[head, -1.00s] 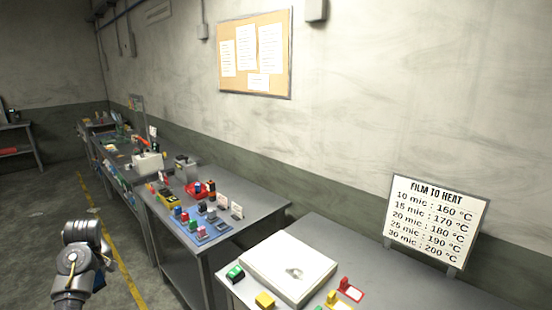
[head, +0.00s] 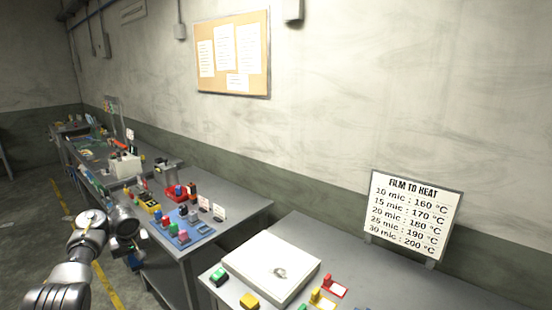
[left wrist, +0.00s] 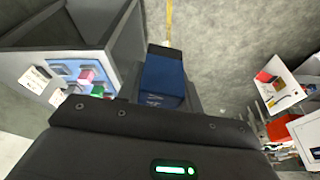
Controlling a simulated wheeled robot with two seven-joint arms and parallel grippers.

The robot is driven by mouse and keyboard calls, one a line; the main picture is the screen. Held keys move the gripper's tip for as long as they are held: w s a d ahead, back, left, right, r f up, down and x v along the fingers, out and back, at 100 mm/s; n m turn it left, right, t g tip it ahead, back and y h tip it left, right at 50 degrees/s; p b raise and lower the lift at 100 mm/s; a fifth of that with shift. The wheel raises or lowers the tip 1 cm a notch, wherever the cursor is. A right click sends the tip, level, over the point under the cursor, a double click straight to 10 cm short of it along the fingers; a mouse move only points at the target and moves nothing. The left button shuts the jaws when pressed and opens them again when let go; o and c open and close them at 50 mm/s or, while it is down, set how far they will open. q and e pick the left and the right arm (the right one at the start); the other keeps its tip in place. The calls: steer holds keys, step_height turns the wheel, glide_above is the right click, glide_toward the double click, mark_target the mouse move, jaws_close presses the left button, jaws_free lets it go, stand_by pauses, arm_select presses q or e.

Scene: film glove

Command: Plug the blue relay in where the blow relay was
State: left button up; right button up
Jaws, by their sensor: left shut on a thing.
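My left gripper (head: 132,256) is low on the left in the head view, beside the front edge of the middle table. In the left wrist view it is shut on a blue relay (left wrist: 163,78), a dark blue block held above the floor. A blue board (head: 206,232) lies at the near end of the middle table, with several coloured blocks and dark sockets on it. The board also shows in the left wrist view (left wrist: 62,68), left of the held relay and apart from it. I cannot tell which socket held the blow relay. My right gripper is not in view.
The middle table (head: 240,209) also carries a red tray (head: 171,194) and small white cards. The near table holds a white flat box (head: 258,262), a green block (head: 219,276) and a yellow block (head: 249,301). A heat sign (head: 415,215) stands behind. Floor is clear at left.

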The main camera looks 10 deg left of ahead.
arm_select(q)
steer(key=s+d+m+h, duration=0.1)
steer(key=s+d+m, duration=0.1)
steer(key=d, duration=0.8)
steer(key=s+d+m, duration=0.2)
steer(key=s+d, duration=0.1)
steer(key=d, duration=0.7)
steer(key=s+d+r+m+h, duration=0.2)
steer(key=d+r+m, duration=0.35)
steer(key=d, duration=0.35)
steer(key=s+d+r+m+h, duration=0.1)
steer(key=s+d+r+m, duration=0.2)
steer(key=d+r+m, duration=0.45)
steer(key=s+a+f+m+h, duration=0.1)
steer(key=s+a+f, duration=0.1)
steer(key=s, duration=0.4)
steer(key=s+a+f+m, duration=0.1)
steer(key=s+f+m, duration=0.1)
steer(key=s, duration=0.4)
step_height(320, 180, down, 14)
steer(key=b, duration=1.4)
steer(key=shift+w+d+f, duration=0.15)
steer(key=shift+d+f, duration=0.05)
